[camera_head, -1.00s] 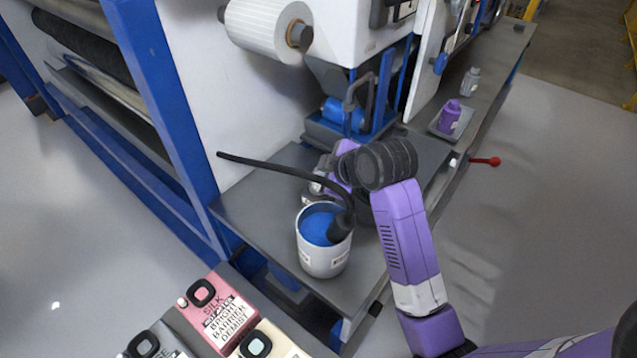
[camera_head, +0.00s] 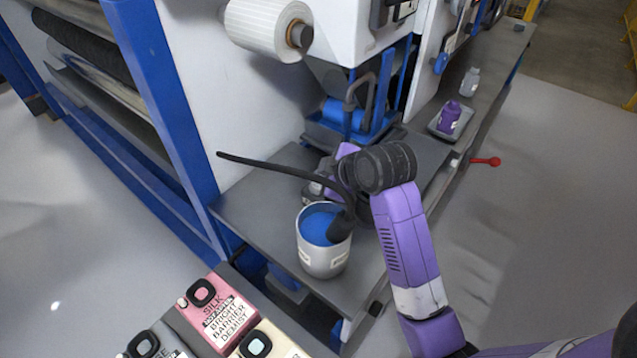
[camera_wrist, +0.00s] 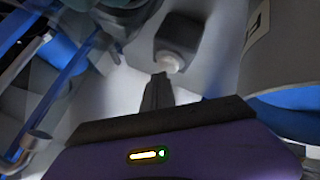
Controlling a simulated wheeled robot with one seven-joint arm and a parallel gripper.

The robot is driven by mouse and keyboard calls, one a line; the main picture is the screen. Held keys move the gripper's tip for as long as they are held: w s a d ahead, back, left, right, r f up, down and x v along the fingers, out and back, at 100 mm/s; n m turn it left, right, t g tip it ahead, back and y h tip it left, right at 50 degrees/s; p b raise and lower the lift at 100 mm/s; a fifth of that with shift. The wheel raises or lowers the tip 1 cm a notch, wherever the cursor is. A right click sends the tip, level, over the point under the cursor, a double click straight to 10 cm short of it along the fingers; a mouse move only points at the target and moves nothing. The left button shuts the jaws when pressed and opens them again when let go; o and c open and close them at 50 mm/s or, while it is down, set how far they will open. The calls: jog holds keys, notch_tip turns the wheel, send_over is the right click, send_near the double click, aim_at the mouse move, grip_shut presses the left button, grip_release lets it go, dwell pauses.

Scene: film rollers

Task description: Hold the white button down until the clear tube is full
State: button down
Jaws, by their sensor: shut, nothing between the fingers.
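The white button (camera_wrist: 170,62) is a small round knob on the face of a dark grey box (camera_wrist: 180,30) in the wrist view. My gripper (camera_wrist: 160,77) is shut and empty, its fingertips right at the button's lower edge. I cannot tell whether they touch it or press it in. In the head view my own arm hides the fingertips and the button. I cannot make out a clear tube or its fill level in either view.
An open pail (camera_head: 325,262) of blue liquid stands on the grey ledge (camera_head: 262,205), with a black hose (camera_head: 275,168) running into it.

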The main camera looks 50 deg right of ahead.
jog(key=shift+s+a+f, duration=0.1)
jog(key=shift+a+f, duration=0.05)
jog(key=shift+f, duration=0.9)
dwell(0.7)
jog(key=shift+a+b, duration=0.2)
jog(key=shift+b, duration=0.1)
dwell(1.5)
jog(key=shift+a+r+p, duration=0.15)
jog(key=shift+r+p, duration=0.85)
jog(key=shift+p, duration=0.1)
jog(key=r+p, duration=0.1)
jog(key=r, duration=0.1)
jog(key=r+p, duration=0.1)
jog(key=p, duration=0.1)
jog(key=r+p, duration=0.2)
jog(key=shift+d+r, duration=0.3)
jog(key=shift+f, duration=0.1)
